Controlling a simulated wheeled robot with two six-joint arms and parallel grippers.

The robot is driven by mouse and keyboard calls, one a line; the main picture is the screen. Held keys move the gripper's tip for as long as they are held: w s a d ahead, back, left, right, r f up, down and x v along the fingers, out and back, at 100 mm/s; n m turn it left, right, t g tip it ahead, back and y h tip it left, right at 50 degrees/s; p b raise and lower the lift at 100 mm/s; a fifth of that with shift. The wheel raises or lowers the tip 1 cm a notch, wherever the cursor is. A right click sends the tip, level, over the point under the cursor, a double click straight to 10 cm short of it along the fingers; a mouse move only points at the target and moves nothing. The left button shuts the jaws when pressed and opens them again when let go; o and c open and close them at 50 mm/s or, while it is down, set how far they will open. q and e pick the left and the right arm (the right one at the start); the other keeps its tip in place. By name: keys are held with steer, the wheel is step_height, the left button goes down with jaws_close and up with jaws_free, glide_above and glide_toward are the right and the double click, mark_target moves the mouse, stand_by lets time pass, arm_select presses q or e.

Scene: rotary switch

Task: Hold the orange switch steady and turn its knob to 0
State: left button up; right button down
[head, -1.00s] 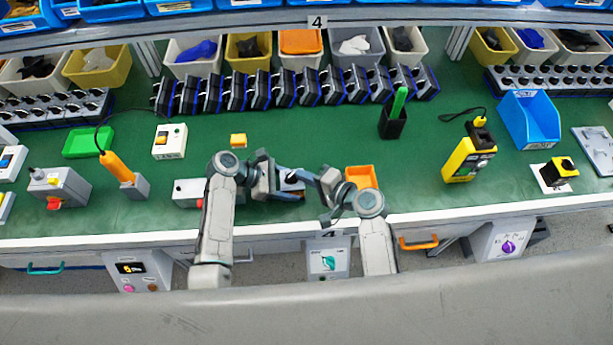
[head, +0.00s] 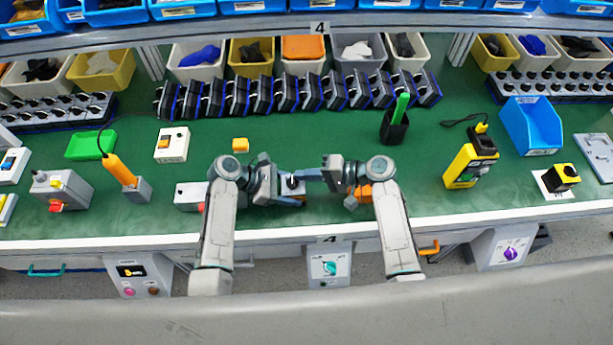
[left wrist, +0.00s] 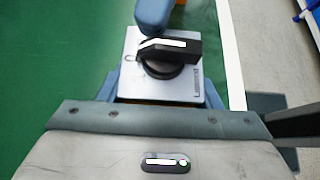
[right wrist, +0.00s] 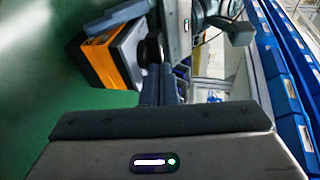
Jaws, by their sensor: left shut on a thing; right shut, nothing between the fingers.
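The orange switch (right wrist: 103,62) has a grey face plate (left wrist: 135,85) and a black knob (left wrist: 172,55) with a white bar along its handle. In the left wrist view the handle lies roughly crosswise, and a small mark shows left of it. My left gripper (head: 291,188) is shut on the switch body, one finger on each side. My right gripper (head: 308,174) is shut and empty, its tips at the knob. In the left wrist view its blue-grey fingertip (left wrist: 153,15) is against or just beside the knob's left end; contact is unclear.
A white box (head: 187,195) sits left of my left gripper. Green table (head: 300,130) is clear between.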

arm_select(q)
steer(key=shift+d, duration=0.1)
arm_select(e)
steer(key=shift+w+a+n+g, duration=0.15)
steer(key=shift+w+n+g, duration=0.05)
steer(key=shift+n+g, duration=0.45)
steer(key=shift+w, duration=0.15)
